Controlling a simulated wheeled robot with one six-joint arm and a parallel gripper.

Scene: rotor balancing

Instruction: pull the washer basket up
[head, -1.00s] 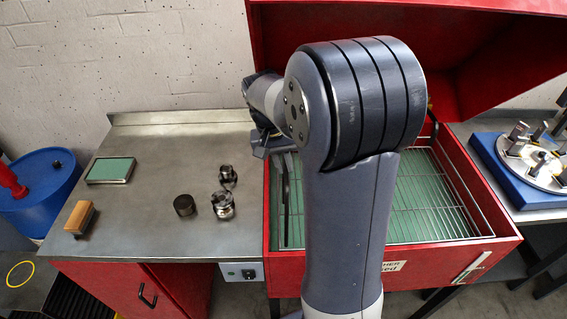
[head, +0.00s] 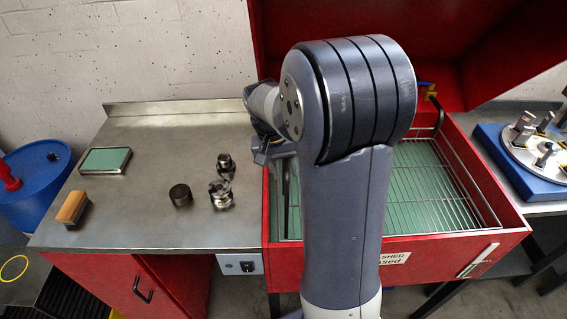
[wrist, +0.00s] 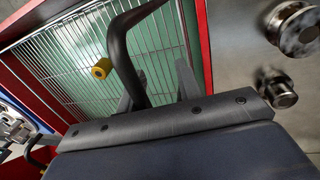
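The wire washer basket (head: 425,195) sits inside the red washer (head: 400,250), its grid over a green bottom. In the wrist view the basket's grid (wrist: 60,60) fills the upper left. A thick black curved handle (wrist: 122,60) rises there close to my gripper (wrist: 158,88). The two grey fingers stand apart, and the handle's lower end appears between them, nearer the left finger. I cannot tell whether they touch. In the head view my gripper (head: 268,150) is at the basket's left side, above a dark upright bar (head: 286,190). My arm hides the basket's middle.
The washer's red lid (head: 440,50) stands open behind. A yellow cap (wrist: 102,68) shows near the handle. Left is a steel bench (head: 140,220) with metal parts (head: 221,193), a brush (head: 72,208) and a green pad (head: 105,160). A blue fixture (head: 520,155) stands right.

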